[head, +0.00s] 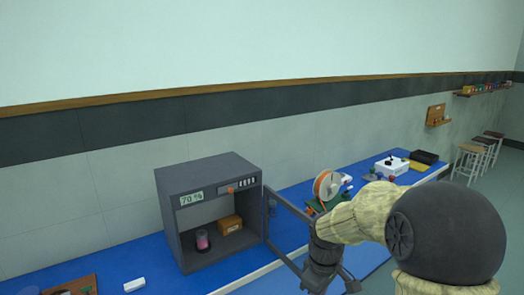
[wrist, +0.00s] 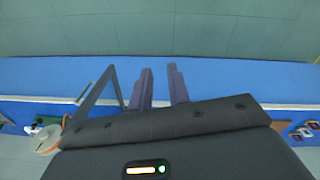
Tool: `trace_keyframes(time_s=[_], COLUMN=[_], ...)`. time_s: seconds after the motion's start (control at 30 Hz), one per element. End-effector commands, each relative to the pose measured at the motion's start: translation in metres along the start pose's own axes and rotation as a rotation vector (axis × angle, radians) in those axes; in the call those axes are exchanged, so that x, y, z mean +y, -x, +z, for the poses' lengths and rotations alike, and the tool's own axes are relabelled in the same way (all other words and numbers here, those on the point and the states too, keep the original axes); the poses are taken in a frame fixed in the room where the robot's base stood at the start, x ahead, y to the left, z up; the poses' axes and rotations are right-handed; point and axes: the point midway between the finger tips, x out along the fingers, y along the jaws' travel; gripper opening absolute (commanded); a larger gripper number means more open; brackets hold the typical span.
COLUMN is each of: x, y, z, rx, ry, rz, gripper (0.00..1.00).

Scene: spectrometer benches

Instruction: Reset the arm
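My arm reaches in from the right in the head view. My gripper (head: 330,279) hangs low in front of the blue bench, beside the open door (head: 287,232) of a dark grey cabinet (head: 168,215). In the wrist view my gripper (wrist: 161,75) has its two dark fingers apart, with only blue bench and wall between them. The door frame (wrist: 92,97) stands just left of the fingers there. I cannot tell whether a finger touches it.
The cabinet, reading 70 %, holds a pinkish jar (head: 202,241) and an orange-brown box (head: 230,224). Right along the bench (head: 290,190) are an orange-rimmed reel (head: 327,186) and a white device (head: 391,166). Stools (head: 468,160) stand far right. A white block (head: 134,285) lies left.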

Motion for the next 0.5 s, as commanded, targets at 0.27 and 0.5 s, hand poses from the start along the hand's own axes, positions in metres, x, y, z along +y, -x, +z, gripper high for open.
trace_keyframes(time_s=[0.27, 0.5], x=[-0.058, -0.084], y=[-0.004, -0.010], z=[0.064, 0.096], rx=[0.106, 0.174], ry=[-0.537, -0.813], rz=[0.058, 0.062], gripper=[0.18, 0.18])
